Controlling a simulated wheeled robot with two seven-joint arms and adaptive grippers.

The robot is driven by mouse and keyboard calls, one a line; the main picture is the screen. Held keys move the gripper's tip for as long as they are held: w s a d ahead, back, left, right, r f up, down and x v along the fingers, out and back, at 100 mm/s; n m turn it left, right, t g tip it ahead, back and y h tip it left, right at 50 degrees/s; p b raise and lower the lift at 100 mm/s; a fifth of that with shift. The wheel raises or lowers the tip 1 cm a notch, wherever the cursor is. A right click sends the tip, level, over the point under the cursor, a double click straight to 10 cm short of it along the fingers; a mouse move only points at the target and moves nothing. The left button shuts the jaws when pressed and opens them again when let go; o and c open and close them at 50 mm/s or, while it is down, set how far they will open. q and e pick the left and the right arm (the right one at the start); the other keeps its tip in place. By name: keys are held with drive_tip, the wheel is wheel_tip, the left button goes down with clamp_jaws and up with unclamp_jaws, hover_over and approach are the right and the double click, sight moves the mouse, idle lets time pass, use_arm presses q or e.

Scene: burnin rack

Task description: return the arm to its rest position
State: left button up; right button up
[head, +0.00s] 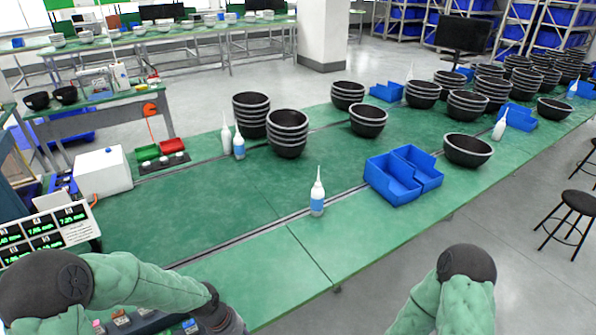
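My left arm (130,280) comes in from the lower left, clad in green, and bends down to a dark wrist at the bottom edge. The gripper beyond that wrist is cut off by the frame. My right arm (452,300) shows only as a dark joint and green links at the bottom right, over the floor in front of the table edge. Its gripper is out of the picture. Whether either gripper holds anything is hidden.
A long green table (255,195) bears stacked black bowls (288,135), blue bins (392,180) and a white bottle (317,195). A display panel (45,230) and white box (102,172) stand left. Small coloured items lie beneath my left forearm. The table's near middle is clear.

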use_arm(q)
drive_tip(key=s+d+f, duration=0.2)
drive_tip(key=s+f, duration=0.3)
drive_tip(key=f, duration=0.2)
drive_tip(key=s+d+f+m+h, duration=0.1)
drive_tip(key=s+d+f, duration=0.2)
drive_tip(key=s+f, duration=0.2)
wheel_tip(320, 180, down, 3)
drive_tip(key=shift+s+d, duration=0.35)
drive_tip(key=shift+s, duration=0.05)
drive_tip(key=shift+c, duration=0.9)
